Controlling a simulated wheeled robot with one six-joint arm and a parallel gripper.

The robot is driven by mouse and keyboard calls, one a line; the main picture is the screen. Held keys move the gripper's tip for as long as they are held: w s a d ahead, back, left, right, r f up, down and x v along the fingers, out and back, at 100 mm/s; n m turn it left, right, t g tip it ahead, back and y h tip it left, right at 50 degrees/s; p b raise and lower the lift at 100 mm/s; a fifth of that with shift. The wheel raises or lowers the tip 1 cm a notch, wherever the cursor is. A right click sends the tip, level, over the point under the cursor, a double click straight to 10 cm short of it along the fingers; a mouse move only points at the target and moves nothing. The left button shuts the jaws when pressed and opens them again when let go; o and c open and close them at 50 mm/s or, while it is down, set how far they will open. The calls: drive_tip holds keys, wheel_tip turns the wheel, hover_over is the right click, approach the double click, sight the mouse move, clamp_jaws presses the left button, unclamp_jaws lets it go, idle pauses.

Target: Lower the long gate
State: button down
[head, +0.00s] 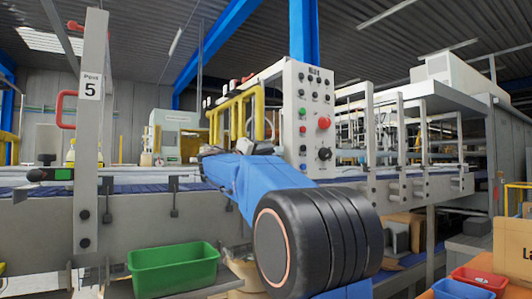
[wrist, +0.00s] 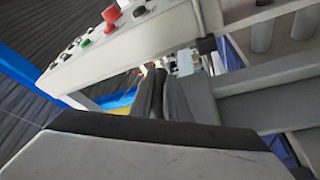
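A yellow barred gate (head: 237,117) stands upright behind the conveyor, left of the control panel, in the head view. I cannot tell for sure that it is the long gate. A patch of yellow (wrist: 118,101) shows past the fingers in the wrist view. My blue arm reaches toward the machine, and my gripper (head: 212,151) is small and partly hidden by the arm, in front of the gate's lower part. In the wrist view my gripper's dark fingers (wrist: 156,78) are close together, with nothing visible held between them. Contact with the gate cannot be seen.
The control panel (head: 308,118) with buttons stands close right of my gripper; it also fills the wrist view's upper left (wrist: 110,38). A white post marked 5 (head: 90,130), with a red handle (head: 66,109), stands left. A green bin (head: 172,268) sits below the conveyor.

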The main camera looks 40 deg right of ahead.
drive_tip(key=shift+r, duration=0.1)
wheel_tip(320, 180, down, 20)
drive_tip(key=shift+r, duration=0.25)
idle(0.5)
drive_tip(key=c, duration=1.8)
unclamp_jaws()
drive_tip(key=shift+d+f, duration=0.1)
drive_tip(key=shift+d, duration=0.05)
drive_tip(key=shift+o, duration=0.2)
drive_tip(key=v, duration=1.2)
drive_tip(key=shift+s, duration=0.1)
